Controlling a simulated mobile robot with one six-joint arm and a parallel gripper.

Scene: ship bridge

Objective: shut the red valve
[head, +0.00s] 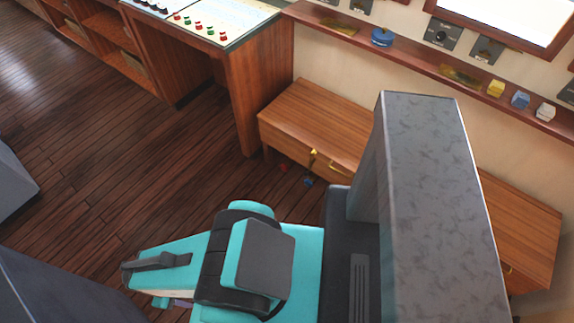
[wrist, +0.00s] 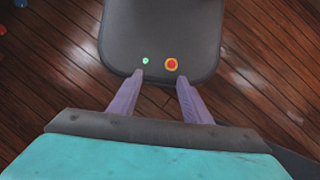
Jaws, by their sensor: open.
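A small red thing (head: 283,167) is low by the floor in front of the wooden cabinet in the head view. It may be the red valve, but it is too small to tell its shape or setting. A red thing (wrist: 2,29) also shows at the left edge of the wrist view, cut off by the frame. My gripper (wrist: 160,78) is open, with two purple fingers apart and nothing between them. It points down, well away from the red thing.
A small blue thing (head: 308,181) and a yellow one (head: 312,156) are close beside the red thing. A low wooden cabinet (head: 315,115) stands along the wall. A console desk (head: 245,60) is at the upper middle. The wooden floor (head: 130,170) at left is clear.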

